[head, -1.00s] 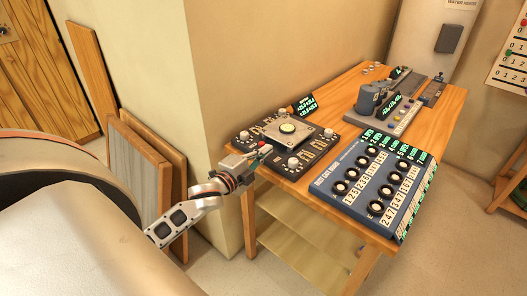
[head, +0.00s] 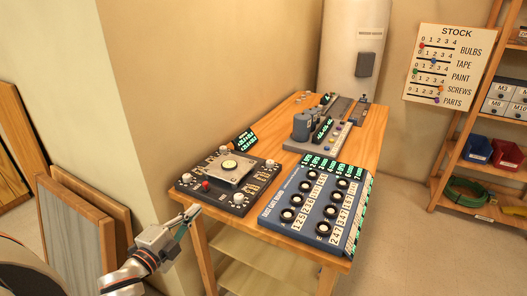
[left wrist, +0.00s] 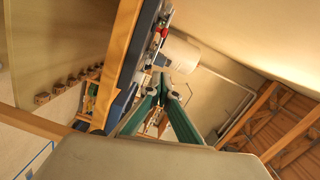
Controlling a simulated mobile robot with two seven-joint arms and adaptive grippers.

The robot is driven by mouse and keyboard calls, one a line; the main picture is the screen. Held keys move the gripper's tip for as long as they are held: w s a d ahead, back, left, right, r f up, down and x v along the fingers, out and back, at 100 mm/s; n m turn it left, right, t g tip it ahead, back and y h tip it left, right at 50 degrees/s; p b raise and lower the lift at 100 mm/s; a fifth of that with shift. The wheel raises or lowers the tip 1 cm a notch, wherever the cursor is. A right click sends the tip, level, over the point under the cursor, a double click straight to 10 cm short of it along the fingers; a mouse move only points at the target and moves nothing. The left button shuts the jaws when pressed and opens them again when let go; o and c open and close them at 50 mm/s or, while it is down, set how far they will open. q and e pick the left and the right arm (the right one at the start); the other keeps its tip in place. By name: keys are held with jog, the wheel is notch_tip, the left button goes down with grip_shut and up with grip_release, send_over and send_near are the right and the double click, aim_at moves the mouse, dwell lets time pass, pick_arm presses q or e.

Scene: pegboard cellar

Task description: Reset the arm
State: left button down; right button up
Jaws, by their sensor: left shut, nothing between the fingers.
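My left gripper (head: 193,212) is beside the near left corner of the wooden table (head: 212,222), with its fingers pointing up toward the table. It is shut and holds nothing. In the left wrist view its two green fingers (left wrist: 162,88) come together at the tips. A dark control panel (head: 232,205) with white knobs, a red button (head: 206,186) and a square metal plate (head: 231,170) lies just beyond the fingertips, which look apart from it. My right gripper is not in view.
A blue panel (head: 270,223) with black dials fills the table's front right. A grey machine (head: 300,147) stands behind it. Wooden boards (head: 72,240) lean on the wall at left. A shelf rack (head: 447,178) and stock board (head: 440,62) are at right, with clear floor before them.

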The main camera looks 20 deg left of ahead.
pick_arm(q)
jog(key=s+d+f+n+g+h, duration=0.1)
jog(key=s+d+f+n+g, duration=0.2)
jog(key=d+f, duration=0.7)
jog(key=s+d+f+n+g+h, duration=0.1)
jog(key=s+d+f+n+g, duration=0.2)
jog(key=s+d+f+n, duration=0.5)
jog(key=s+d+f, duration=0.2)
jog(key=d+f, duration=0.1)
jog(key=f, duration=0.3)
jog(key=shift+s+f+g+h, duration=0.2)
jog(key=shift+f+g+h, duration=0.1)
jog(key=shift+f+h, duration=0.1)
jog(key=shift+d, duration=0.1)
